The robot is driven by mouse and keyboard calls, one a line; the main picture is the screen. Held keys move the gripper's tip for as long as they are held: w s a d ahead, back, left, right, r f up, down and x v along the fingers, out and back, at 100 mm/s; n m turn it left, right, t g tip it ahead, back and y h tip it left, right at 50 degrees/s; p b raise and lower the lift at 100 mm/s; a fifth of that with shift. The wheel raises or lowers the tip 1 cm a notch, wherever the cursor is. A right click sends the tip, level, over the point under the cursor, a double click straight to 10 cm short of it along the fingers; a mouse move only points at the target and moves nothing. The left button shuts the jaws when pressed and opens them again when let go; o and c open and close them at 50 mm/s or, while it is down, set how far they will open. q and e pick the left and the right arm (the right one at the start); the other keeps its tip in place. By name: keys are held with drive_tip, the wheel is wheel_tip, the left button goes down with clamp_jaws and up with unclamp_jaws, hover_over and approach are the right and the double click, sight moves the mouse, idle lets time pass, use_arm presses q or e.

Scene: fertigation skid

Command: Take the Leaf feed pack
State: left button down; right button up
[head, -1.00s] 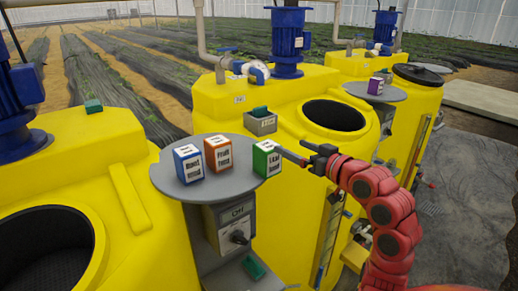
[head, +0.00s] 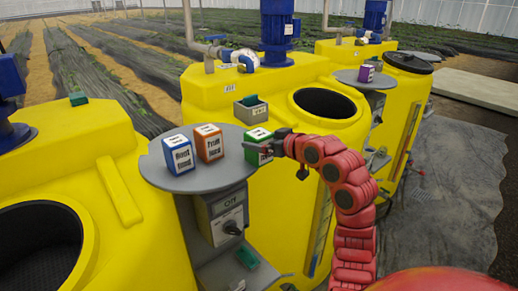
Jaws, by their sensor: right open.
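The Leaf feed pack (head: 256,136) is a green box with a white label. It stands at the right edge of a round grey shelf (head: 200,183) in the head view. My right gripper (head: 272,148) is open at the pack's right side, and its dark fingers cover part of the pack's front. I cannot tell whether they touch it or whether the pack is between them. My left gripper is not in view.
A blue Root feed pack (head: 179,155) and an orange Fruit feed pack (head: 209,143) stand left on the same shelf. A grey control box (head: 219,215) is below. Yellow tanks (head: 215,95) with open hatches surround it. A purple pack (head: 366,73) stands on a farther shelf.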

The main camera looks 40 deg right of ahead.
drive_tip(key=x, duration=0.5)
drive_tip(key=shift+d+f, duration=0.2)
drive_tip(key=shift+s, duration=0.15)
drive_tip(key=shift+c, duration=1)
clamp_jaws()
